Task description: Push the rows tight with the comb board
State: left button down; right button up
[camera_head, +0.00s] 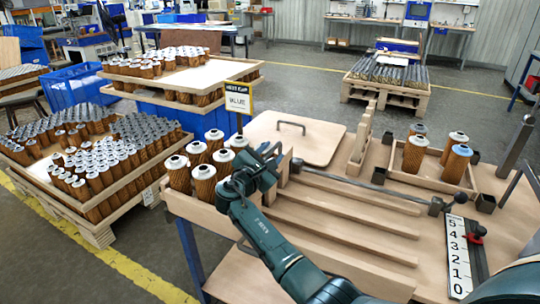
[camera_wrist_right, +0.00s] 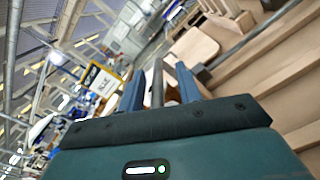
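The likely comb board is a notched upright wooden piece (camera_head: 362,138) standing on the workbench, right of a flat board with a handle (camera_head: 296,137). Several filter cartridges (camera_head: 204,184) with white tops stand at the bench's left end. My right gripper (camera_head: 278,160) is beside them, at the left end of wooden lanes (camera_head: 340,205); its fingertips are hard to make out there. In the right wrist view its two blue fingers (camera_wrist_right: 160,88) are apart, with a grey rod (camera_wrist_right: 157,82) showing between them and gaps on both sides. Contact cannot be told. My left gripper is out of view.
A metal rod (camera_head: 365,186) crosses above the lanes. A numbered strip (camera_head: 458,255) lies at the right. A yellow-framed sign (camera_head: 238,98) stands behind the cartridges. Loaded pallets (camera_head: 100,232) fill the left floor.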

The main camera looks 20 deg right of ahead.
jog(key=shift+a+f, duration=0.1)
jog(key=shift+s+a, duration=0.3)
jog(key=shift+a, duration=0.1)
jog(key=v, duration=1.2)
